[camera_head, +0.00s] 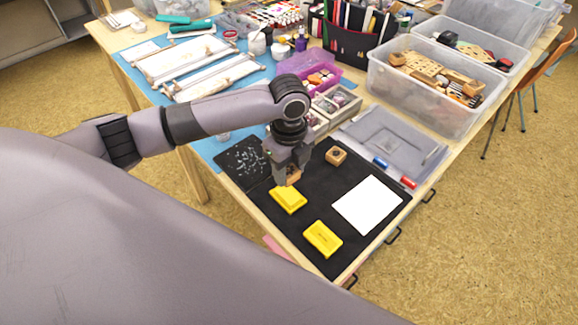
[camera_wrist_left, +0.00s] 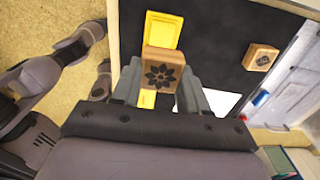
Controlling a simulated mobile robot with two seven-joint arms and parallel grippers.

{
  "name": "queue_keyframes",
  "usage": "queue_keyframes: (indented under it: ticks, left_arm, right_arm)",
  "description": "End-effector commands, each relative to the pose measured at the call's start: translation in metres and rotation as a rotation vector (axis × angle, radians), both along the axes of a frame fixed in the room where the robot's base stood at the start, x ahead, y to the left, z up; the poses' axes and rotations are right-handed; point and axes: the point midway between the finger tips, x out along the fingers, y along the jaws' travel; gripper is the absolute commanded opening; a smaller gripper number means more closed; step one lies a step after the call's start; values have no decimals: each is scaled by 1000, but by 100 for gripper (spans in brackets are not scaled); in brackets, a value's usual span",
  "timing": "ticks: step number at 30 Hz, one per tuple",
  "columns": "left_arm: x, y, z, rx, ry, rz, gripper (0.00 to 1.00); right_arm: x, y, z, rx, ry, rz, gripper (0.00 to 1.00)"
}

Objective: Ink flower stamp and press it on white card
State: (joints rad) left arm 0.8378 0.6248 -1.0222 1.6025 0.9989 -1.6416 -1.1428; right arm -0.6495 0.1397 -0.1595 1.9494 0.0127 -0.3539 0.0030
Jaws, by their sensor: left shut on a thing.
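My left gripper (camera_head: 287,178) is shut on a wooden flower stamp (camera_wrist_left: 162,73), whose top shows a dark flower. The stamp is mostly hidden by the fingers in the head view. They are above or just behind the nearer-left yellow inkpad (camera_head: 288,199); I cannot tell whether the stamp touches it. A second yellow inkpad (camera_head: 323,238) lies toward the mat's front corner. The white card (camera_head: 366,205) lies flat at the mat's right; its corner shows in the left wrist view (camera_wrist_left: 222,102). My right gripper is out of view.
Another wooden stamp (camera_head: 336,155) stands on the black mat (camera_head: 328,189) behind the card. A grey tray (camera_head: 390,142) with blue and red items is beyond it. A clear bin (camera_head: 430,110) of wooden pieces stands farther back. The mat between inkpads and card is clear.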

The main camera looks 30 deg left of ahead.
Motion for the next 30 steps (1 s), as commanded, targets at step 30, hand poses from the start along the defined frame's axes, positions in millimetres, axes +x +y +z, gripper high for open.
queue_keyframes:
  ticks: [30]
  left_arm:
    - [0, 0, -55, 1, -1, 2, 22]
  right_arm:
    - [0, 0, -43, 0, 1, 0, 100]
